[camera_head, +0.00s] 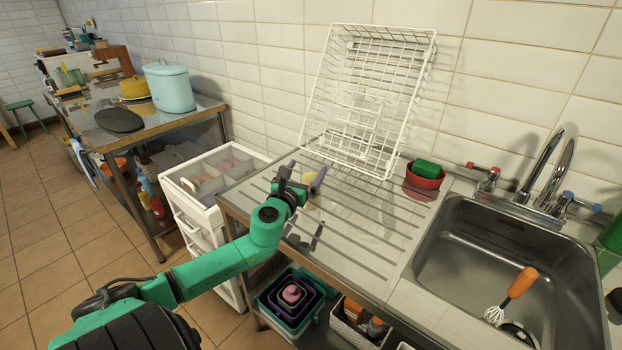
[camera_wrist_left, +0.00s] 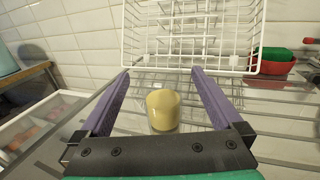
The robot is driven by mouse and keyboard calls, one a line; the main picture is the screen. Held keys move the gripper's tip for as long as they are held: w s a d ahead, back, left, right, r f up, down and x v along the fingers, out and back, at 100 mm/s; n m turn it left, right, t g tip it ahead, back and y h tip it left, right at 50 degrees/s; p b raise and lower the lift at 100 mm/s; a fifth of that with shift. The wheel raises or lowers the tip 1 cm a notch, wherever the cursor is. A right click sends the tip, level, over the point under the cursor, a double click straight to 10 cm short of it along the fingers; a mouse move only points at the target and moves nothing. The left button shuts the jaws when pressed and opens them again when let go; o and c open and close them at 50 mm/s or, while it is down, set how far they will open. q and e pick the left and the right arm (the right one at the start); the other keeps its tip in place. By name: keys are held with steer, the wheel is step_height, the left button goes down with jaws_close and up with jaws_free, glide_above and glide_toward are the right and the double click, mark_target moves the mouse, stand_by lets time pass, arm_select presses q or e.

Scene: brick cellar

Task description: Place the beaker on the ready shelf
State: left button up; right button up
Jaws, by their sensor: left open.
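A pale yellow beaker (camera_wrist_left: 162,110) stands upright on the grooved metal drainboard (camera_head: 345,242). In the left wrist view it is between the two purple fingers, with space on both sides. In the head view the beaker (camera_head: 310,190) is partly hidden behind my left gripper (camera_head: 304,178). My left gripper is open; it also shows in the left wrist view (camera_wrist_left: 160,82). I cannot identify a ready shelf by any label. My right gripper is not in view.
A white wire rack (camera_head: 375,95) leans on the tiled wall behind the drainboard. A red bowl with a green sponge (camera_head: 424,180) stands right of it, beside the steel sink (camera_head: 470,240). A white drawer unit (camera_head: 205,185) stands left. Bins (camera_head: 290,300) sit below.

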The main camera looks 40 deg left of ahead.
arm_select(q)
steer(key=x, duration=0.3)
steer(key=shift+w+a+f, duration=0.1)
steer(key=shift+w+a, duration=0.05)
steer(key=shift+w, duration=0.25)
steer(key=shift+s, duration=0.15)
steer(key=c, duration=0.4)
jaws_close()
